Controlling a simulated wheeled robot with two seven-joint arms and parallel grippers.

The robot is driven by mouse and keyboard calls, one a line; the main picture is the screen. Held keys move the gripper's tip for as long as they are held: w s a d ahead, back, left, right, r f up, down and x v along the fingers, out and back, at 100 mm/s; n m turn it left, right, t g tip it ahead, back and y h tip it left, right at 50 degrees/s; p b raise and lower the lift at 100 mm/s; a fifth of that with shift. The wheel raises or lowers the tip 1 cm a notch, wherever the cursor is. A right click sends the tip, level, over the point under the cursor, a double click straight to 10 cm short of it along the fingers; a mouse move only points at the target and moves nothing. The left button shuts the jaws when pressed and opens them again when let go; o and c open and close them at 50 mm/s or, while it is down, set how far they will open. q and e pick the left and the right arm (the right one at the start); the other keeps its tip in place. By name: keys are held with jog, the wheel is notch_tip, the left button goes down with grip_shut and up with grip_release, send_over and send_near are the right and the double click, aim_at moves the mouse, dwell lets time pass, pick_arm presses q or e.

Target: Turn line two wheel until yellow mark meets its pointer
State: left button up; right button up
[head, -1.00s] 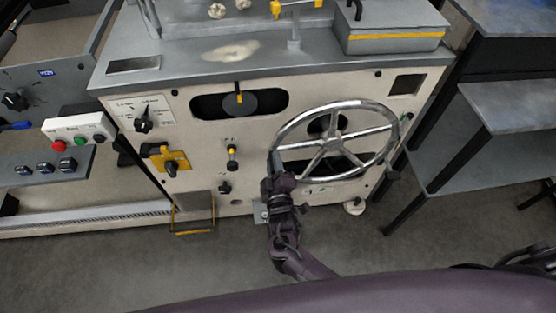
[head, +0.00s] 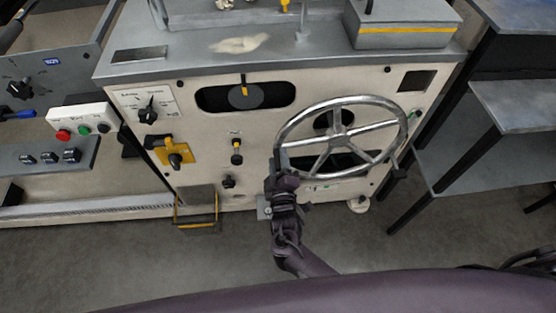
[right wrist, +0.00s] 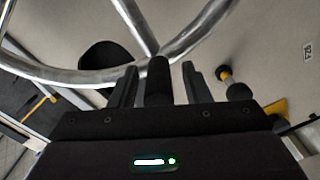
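The large silver handwheel (head: 337,103) is on the right of the cream machine front. Its rim and spokes also show close up in the right wrist view (right wrist: 188,40). My right gripper (head: 278,165) is at the lower left of the rim. In the right wrist view, its two dark fingers (right wrist: 158,88) stand apart on either side of a black upright handle (right wrist: 158,72) by the rim, with narrow gaps showing. I cannot make out a yellow mark on the wheel or its pointer. A yellow-tipped indicator (head: 244,86) shows at a dark window left of the wheel. My left gripper is not in view.
A grey shelf unit (head: 515,110) stands to the right. A small step (head: 197,205) is low on the left. The floor in front is clear.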

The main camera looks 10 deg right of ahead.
jog(key=s, duration=0.7)
jog(key=shift+s+a, duration=0.15)
jog(key=shift+s, duration=0.25)
jog(key=s+d+f+m+g, duration=0.1)
jog(key=s+d+f+g, duration=0.2)
jog(key=f, duration=0.4)
jog(key=s+d+f+m+g, duration=0.1)
jog(key=s+d+f+g, duration=0.15)
jog(key=f, duration=0.45)
jog(key=s+d+f+m+g, duration=0.1)
jog(key=s+d+f+g, duration=0.1)
jog(key=s+f, duration=0.35)
jog(key=s+d+f+m+g, duration=0.3)
jog(key=s+f, duration=0.4)
jog(key=s, duration=0.4)
jog(key=s+d+f+m+g+p, duration=0.1)
jog(key=s+d+f+m+g, duration=0.2)
jog(key=s, duration=0.9)
jog(key=d+f+g, duration=0.3)
jog(key=f, duration=0.2)
jog(key=shift+s+y, duration=0.15)
jog(key=shift+y, duration=0.15)
